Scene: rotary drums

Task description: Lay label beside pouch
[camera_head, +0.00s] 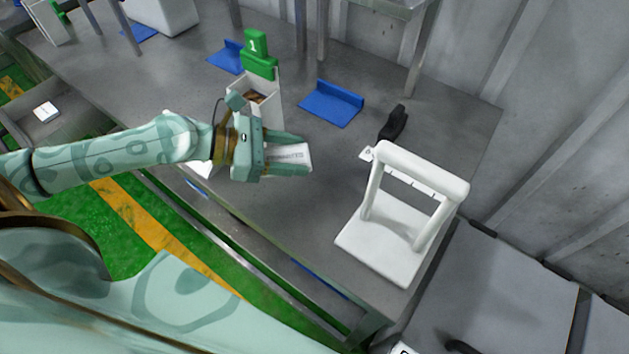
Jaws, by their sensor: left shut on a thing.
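My left gripper (288,154) reaches in from the left over the table. It is shut on a white piece with dark print (292,157), held between its fingers; I cannot tell whether this is the label or the pouch. Another small white piece (200,168) shows partly below my left arm, near the table's front edge; the arm hides the rest. No other thing is clearly a pouch or label. My right gripper is not in view.
A white bin (268,113) with brown contents and a green number 1 marker (257,46) stands behind the gripper. A white frame stand (380,245) is to the right, near a black tool (393,122). A blue angled plate (331,103) lies behind. Grey table (285,215) is bare in front.

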